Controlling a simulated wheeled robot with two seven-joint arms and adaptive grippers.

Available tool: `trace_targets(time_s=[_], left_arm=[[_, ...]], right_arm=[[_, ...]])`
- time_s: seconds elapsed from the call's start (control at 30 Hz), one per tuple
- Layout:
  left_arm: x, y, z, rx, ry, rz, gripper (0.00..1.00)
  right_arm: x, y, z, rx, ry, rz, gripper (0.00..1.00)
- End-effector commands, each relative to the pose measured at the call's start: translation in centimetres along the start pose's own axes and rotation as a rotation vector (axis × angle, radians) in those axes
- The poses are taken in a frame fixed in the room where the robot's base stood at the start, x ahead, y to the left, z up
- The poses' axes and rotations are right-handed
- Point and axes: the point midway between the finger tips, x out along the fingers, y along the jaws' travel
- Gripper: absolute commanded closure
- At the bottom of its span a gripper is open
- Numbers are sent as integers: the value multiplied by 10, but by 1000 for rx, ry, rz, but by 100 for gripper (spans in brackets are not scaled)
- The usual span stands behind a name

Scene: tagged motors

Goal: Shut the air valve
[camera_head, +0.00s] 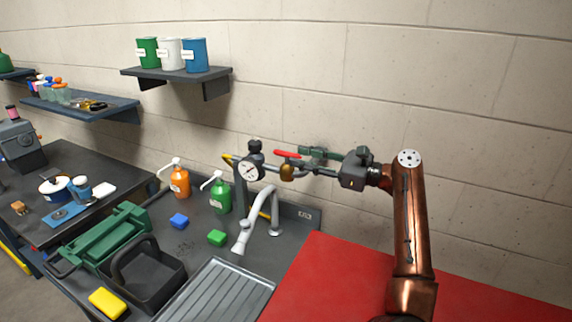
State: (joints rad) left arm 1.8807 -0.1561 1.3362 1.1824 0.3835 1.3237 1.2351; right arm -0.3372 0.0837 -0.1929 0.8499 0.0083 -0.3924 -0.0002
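The air valve (287,172) is a brass body on a grey pipe in front of the wall. Its red lever handle (287,153) lies nearly level above the body, along the pipe. A round gauge (251,171) with a dark knob above it sits on the same line to the left.
Below stand a white tap (262,212), a ribbed drainboard (215,293), a green soap bottle (220,196) and an orange one (180,181). A black caddy (145,278) is at lower left. The red surface (335,280) at right is clear.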

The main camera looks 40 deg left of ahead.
Motion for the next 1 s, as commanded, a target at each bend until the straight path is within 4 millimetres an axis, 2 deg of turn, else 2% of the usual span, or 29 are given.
trace_targets(time_s=[0.17,0.4,0.6,1.0], left_arm=[[10,0,-4,0,1,3,70],[48,0,-4,1,2,3,70],[71,0,-4,1,1,1,70],[78,0,-4,2,-1,0,71]], right_arm=[[2,-1,-2,1,-1,0,60],[0,-1,-12,6,0,-1,60],[-2,-1,-18,9,0,-1,60],[-3,-2,-20,11,-1,-1,60]])
